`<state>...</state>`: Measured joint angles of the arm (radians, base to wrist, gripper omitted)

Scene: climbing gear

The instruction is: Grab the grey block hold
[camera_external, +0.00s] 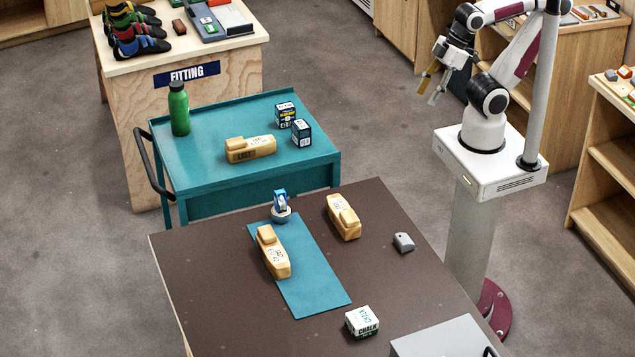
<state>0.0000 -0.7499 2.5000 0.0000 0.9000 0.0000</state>
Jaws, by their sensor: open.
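The grey block hold (404,242) is a small, rounded grey piece lying on the right part of the dark brown table (215,290). Nothing covers it. My gripper (428,95) is open and empty, its fingers pointing down. It is raised well above and behind the table in the picture, up and to the right of the hold and far from touching it.
A chalk box (362,321) and grey case (440,340) are nearer. A teal cart (205,172) stands behind.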

